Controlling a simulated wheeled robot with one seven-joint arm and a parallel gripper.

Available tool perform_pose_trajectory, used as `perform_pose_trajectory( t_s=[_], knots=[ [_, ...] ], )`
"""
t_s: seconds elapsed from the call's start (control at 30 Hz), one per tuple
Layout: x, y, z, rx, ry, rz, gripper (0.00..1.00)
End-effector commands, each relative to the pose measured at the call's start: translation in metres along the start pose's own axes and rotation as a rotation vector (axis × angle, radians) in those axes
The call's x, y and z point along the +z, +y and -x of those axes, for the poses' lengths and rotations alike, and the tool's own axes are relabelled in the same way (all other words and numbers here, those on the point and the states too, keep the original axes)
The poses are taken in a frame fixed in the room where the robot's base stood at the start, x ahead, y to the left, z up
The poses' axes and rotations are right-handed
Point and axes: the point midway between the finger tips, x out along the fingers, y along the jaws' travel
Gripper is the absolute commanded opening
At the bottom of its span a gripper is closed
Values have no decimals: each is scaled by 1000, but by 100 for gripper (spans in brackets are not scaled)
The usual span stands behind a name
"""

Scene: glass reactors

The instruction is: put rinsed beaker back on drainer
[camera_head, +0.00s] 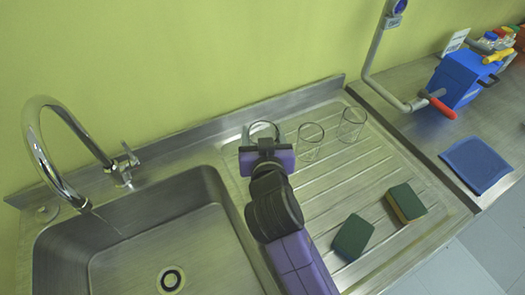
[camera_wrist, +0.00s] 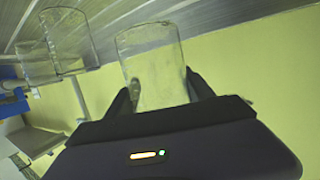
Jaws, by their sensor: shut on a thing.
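A clear glass beaker (camera_wrist: 153,62) is between the two fingers of my gripper (camera_wrist: 160,88) in the wrist view, and the gripper is shut on it. In the head view my gripper (camera_head: 266,146) is over the left end of the ribbed drainer (camera_head: 330,185), and the rim of the held beaker (camera_head: 262,128) shows just behind it. The gripper hides most of this beaker there. I cannot tell whether its base touches the drainer.
Two more glass beakers stand on the drainer to the right, one close by (camera_head: 310,142) and one farther (camera_head: 351,124). Two sponges (camera_head: 352,237) (camera_head: 406,203) lie toward the front. The sink (camera_head: 150,250) and tap (camera_head: 60,150) are left; a blue box (camera_head: 461,77) stands right.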

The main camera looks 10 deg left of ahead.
Motion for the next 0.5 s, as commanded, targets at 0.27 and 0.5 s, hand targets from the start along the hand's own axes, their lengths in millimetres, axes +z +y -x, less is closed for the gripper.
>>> perform_pose_trajectory(
  t_s=[0.27, 0.5],
  knots=[
    [32, 0, -10, 1, 1, -1, 19],
    [62, 0, -19, 1, -1, 2, 19]
  ],
)
